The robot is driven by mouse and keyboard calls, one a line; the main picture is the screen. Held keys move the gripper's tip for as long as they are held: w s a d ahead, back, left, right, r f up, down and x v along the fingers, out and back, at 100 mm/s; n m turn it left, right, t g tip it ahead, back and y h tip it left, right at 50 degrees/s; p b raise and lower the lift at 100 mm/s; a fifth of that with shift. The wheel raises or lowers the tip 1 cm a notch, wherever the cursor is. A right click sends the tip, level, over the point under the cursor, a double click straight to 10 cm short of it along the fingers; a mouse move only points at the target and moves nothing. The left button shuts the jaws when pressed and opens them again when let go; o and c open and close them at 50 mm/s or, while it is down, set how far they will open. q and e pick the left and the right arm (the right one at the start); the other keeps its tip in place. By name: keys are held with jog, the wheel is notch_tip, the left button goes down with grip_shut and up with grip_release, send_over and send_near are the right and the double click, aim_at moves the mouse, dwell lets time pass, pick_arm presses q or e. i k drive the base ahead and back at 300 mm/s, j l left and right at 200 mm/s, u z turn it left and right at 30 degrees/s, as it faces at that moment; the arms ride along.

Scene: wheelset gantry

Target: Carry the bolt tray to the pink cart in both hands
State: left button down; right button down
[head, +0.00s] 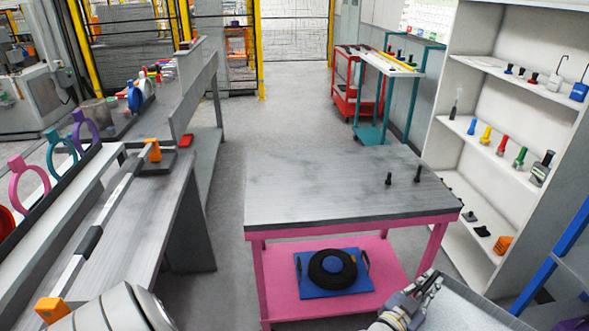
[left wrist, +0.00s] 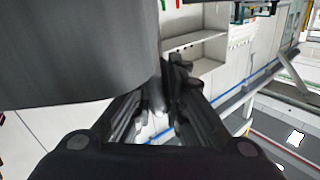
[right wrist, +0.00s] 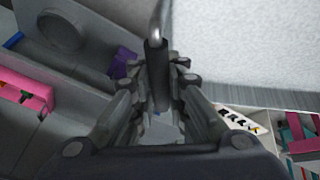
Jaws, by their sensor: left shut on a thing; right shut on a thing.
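The pink cart (head: 352,218) stands ahead, with a grey top and a pink lower shelf. A grey tray (head: 462,304) shows at the bottom right of the head view, mostly cut off; its contents are out of view. My left gripper (head: 425,290) is shut at its left edge, close in front of the cart's right front corner. In the left wrist view the left fingers (left wrist: 168,95) close beside a large grey surface. My right gripper (right wrist: 160,95) is shut on a dark upright handle (right wrist: 156,72), seen only in the right wrist view.
Two dark bolts (head: 418,173) stand at the right of the cart top; the rest is clear. A blue tray (head: 310,284) with a black ring lies on its lower shelf. A white shelf unit (head: 470,150) stands right, a grey workbench (head: 130,230) left.

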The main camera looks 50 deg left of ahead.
aim_at(307, 183)
jog(key=u, duration=1.15)
